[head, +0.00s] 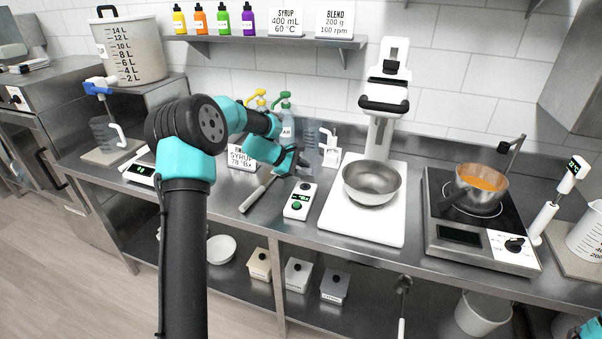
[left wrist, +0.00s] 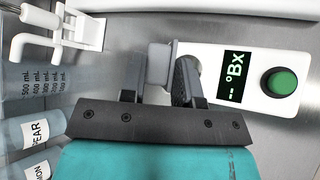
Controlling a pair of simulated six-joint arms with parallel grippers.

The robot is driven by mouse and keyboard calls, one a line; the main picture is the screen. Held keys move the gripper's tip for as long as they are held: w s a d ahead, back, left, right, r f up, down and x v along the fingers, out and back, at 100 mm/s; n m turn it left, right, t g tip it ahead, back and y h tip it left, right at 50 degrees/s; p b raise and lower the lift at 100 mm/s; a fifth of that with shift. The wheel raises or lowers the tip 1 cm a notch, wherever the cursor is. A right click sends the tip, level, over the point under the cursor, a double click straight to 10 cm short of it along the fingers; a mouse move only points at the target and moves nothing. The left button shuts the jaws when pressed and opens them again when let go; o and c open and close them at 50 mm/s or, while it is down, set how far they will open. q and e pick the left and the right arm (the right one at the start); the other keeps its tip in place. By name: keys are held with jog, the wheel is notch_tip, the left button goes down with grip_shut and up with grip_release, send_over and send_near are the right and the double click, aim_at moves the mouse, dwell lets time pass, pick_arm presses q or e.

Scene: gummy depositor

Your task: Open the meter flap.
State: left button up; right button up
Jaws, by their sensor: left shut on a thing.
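The meter (head: 298,203) is a small white box with a dark display and a green button. It lies on the steel counter, left of the white mixer base. In the left wrist view the meter (left wrist: 235,108) shows a "°Bx" display. A grey piece at its end, which looks like the flap (left wrist: 160,52), sits between the fingers of my left gripper (left wrist: 158,88). My left gripper (head: 296,168) is shut on it at the meter's far end. The fingers hide part of the flap, and its exact angle cannot be told. My right gripper is out of view.
A steel bowl (head: 371,183) stands on the mixer base (head: 345,222) to the right. A spatula (head: 258,192) lies left of the meter. A copper pot (head: 480,186) sits on the hotplate.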

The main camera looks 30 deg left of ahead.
pick_arm(q)
jog(key=shift+w+a+r+n+g+h, duration=0.15)
jog(key=shift+w+n+g, duration=0.15)
jog(key=shift+w+g, duration=0.2)
jog(key=shift+w+a+n+g+h, duration=0.15)
jog(key=shift+w+n+g, duration=0.2)
jog(key=shift+g, duration=0.25)
jog(key=shift+w+a+n+g+h, duration=0.15)
jog(key=shift+w+n+g, duration=0.2)
jog(key=shift+w+g, duration=0.25)
jog(key=shift+w+a+n+g+h, duration=0.15)
jog(key=shift+w+n+g, duration=0.2)
jog(key=shift+g, duration=0.45)
jog(key=shift+d, duration=0.1)
jog(key=shift+f, duration=0.2)
jog(key=o, duration=0.8)
jog(key=shift+r, duration=0.15)
